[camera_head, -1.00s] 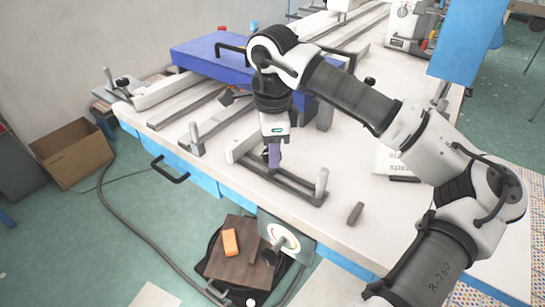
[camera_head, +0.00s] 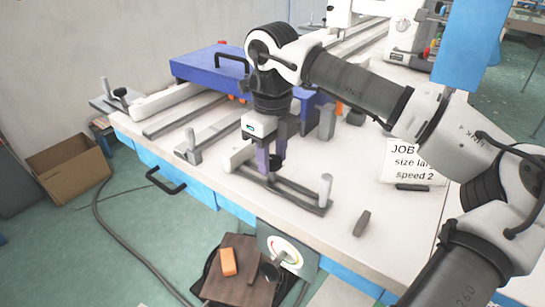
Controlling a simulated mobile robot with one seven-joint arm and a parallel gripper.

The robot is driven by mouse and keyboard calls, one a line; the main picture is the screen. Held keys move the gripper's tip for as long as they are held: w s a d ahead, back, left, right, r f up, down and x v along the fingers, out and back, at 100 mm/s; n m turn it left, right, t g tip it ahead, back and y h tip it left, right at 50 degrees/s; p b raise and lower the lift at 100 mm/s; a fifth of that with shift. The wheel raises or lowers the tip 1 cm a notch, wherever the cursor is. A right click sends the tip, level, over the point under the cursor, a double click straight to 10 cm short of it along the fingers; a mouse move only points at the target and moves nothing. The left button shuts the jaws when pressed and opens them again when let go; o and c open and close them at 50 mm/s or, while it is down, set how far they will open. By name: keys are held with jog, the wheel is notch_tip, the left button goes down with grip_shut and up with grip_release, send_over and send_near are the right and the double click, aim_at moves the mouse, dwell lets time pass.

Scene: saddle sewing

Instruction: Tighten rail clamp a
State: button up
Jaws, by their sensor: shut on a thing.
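My gripper (camera_head: 269,166) points down over the front of the white table, its two purple fingers around a dark knob (camera_head: 278,160). It is shut on this knob, which is partly hidden by the fingers. The knob is at the dark double-bar rail fixture (camera_head: 293,194), which has a pale block at its left end and an upright grey post (camera_head: 325,190) at its right end. A similar fixture with an upright grey post (camera_head: 190,143) stands to the left. No label shows which is rail clamp a.
A blue case (camera_head: 207,68) with a black handle lies behind my gripper. A grey cylinder post (camera_head: 327,122) stands behind to the right. A small dark piece (camera_head: 362,223) lies near the front edge. A job card (camera_head: 410,163) stands at the right. A gauge (camera_head: 287,251) hangs below the table edge.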

aim_at(272, 159)
jog(key=shift+m, duration=0.4)
jog(key=o, duration=1)
notch_tip(272, 159, up, 14)
jog(key=shift+f, duration=0.1)
dwell(0.3)
